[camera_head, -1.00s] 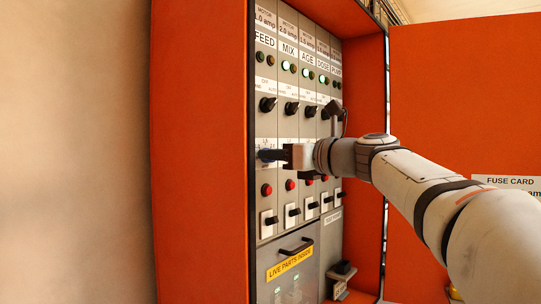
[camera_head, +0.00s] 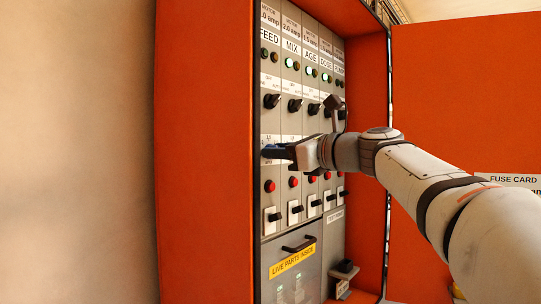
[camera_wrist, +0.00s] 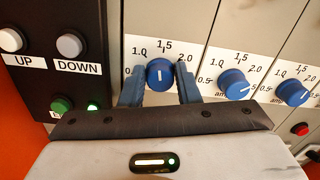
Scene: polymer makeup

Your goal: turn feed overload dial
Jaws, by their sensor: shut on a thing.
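The blue feed overload dial (camera_wrist: 160,72) is on the leftmost column, under FEED in the head view. In the wrist view its white mark points up, close to 1.5 on its printed scale. My gripper (camera_wrist: 159,88) is shut on it, one blue finger on each side. In the head view my gripper (camera_head: 270,152) reaches the FEED column from the right, its body tilted; the fingers and hand hide the dial there.
Two more blue dials, one (camera_wrist: 234,84) and another (camera_wrist: 291,92), sit to the right. A black panel with UP (camera_wrist: 11,40) and DOWN (camera_wrist: 70,45) buttons is at left. Black switches (camera_head: 272,101) are above and red buttons (camera_head: 269,186) below. The orange cabinet wall (camera_head: 205,150) stands at left.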

